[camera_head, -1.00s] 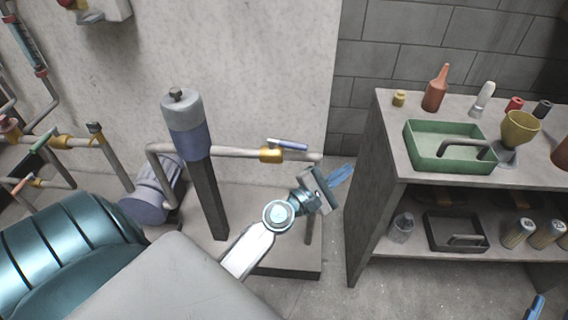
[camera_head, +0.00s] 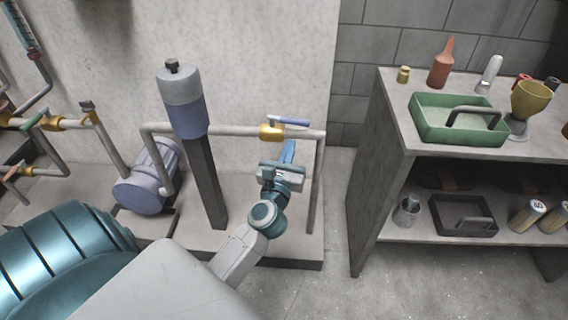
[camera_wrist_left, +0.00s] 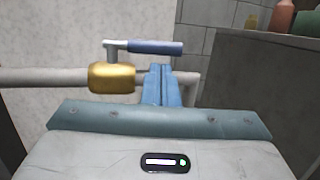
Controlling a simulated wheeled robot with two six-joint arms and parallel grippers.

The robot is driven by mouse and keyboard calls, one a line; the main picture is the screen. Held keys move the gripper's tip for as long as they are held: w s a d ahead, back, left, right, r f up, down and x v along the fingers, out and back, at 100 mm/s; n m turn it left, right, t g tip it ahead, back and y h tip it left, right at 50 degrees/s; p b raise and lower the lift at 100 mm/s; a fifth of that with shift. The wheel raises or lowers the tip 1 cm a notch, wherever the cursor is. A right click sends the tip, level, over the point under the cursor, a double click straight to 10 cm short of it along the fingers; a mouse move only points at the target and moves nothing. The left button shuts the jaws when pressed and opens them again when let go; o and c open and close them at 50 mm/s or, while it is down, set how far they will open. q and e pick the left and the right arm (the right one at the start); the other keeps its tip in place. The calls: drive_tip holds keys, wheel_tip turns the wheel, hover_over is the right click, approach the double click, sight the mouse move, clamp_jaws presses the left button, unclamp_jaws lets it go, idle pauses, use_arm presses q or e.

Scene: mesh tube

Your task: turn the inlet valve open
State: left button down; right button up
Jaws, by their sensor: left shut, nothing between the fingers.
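A brass valve (camera_head: 272,132) sits on the grey horizontal pipe and has a blue lever (camera_head: 289,121). The lever points right, roughly along the pipe. In the left wrist view the brass body (camera_wrist_left: 112,77) is left of the fingers, and the blue lever (camera_wrist_left: 155,47) is just above their tips. My left gripper (camera_head: 288,147) is shut and empty, with its blue fingers pointing up at the pipe just below the lever; it also shows in the left wrist view (camera_wrist_left: 160,72). I see no contact with the lever. My right gripper is out of view.
A dark post with a blue-grey cylinder (camera_head: 183,100) stands left of the valve. A blue-grey pump (camera_head: 145,180) is further left, near other pipes with brass valves (camera_head: 92,117). A shelf (camera_head: 385,165) with a green tray (camera_head: 432,128) stands right. Floor between is clear.

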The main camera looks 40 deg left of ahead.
sight(297, 124)
use_arm(q)
drive_tip(key=shift+x, duration=2.75)
drive_tip(key=shift+w+r+n+y, duration=0.1)
drive_tip(key=shift+w+n+y, duration=0.25)
drive_tip(key=shift+y, duration=0.15)
drive_tip(key=shift+w+a+n+g+y, duration=0.15)
drive_tip(key=shift+w+n+g+y, duration=0.15)
drive_tip(key=shift+w, duration=0.1)
